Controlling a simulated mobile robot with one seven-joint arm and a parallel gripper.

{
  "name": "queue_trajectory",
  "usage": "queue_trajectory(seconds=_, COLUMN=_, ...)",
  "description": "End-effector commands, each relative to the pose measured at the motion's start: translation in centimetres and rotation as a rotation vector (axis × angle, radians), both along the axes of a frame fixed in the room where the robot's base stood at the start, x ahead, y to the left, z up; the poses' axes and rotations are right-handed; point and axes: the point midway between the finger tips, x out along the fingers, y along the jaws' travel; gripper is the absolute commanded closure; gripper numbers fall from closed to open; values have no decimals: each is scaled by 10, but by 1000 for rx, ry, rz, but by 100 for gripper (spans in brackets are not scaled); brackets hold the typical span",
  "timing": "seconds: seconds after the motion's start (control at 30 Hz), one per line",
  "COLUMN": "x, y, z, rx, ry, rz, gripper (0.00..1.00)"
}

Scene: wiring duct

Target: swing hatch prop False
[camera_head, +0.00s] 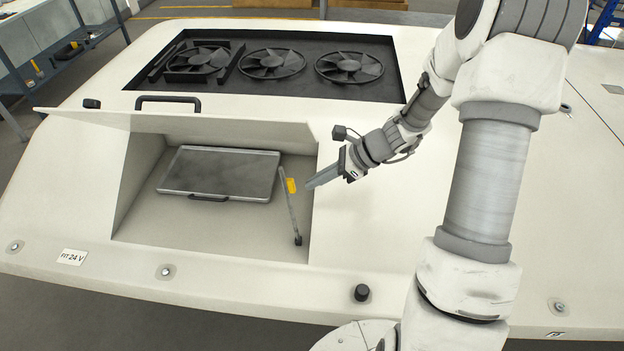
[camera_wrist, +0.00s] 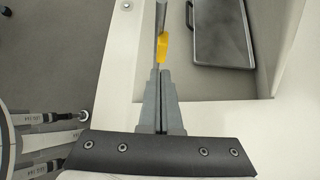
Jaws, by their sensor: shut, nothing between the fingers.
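The hatch (camera_head: 190,124) is a cream panel that stands raised over a recess, with a black handle (camera_head: 168,103) above it. The prop (camera_head: 292,211) is a thin grey rod with a yellow tag (camera_head: 291,185), standing at the right side of the recess with its dark lower end near the front right corner. My gripper (camera_head: 309,185) is shut and empty, just right of the prop. In the wrist view the closed fingers (camera_wrist: 160,74) point at the yellow tag (camera_wrist: 162,47) and the rod (camera_wrist: 161,15). I cannot tell whether they touch it.
A dark grey tray-like cover with a handle (camera_head: 219,172) lies in the recess; it also shows in the wrist view (camera_wrist: 221,35). Three fans (camera_head: 272,64) sit in a dark opening behind. A black knob (camera_head: 361,293) stands on the front panel.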

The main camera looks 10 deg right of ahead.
Motion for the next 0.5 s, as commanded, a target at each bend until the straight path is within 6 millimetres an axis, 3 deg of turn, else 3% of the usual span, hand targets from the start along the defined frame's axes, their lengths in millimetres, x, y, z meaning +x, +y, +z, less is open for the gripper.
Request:
queue_trajectory(seconds=0.1, x=-1, y=-10, z=4, rx=1, ry=-1, rz=1, gripper=100)
queue_trajectory(seconds=0.3, x=-10, y=-41, z=44, rx=-4, ry=-5, rz=1, gripper=100)
queue_trajectory(seconds=0.5, x=-17, y=-60, z=70, rx=-1, ry=-3, rz=1, gripper=100)
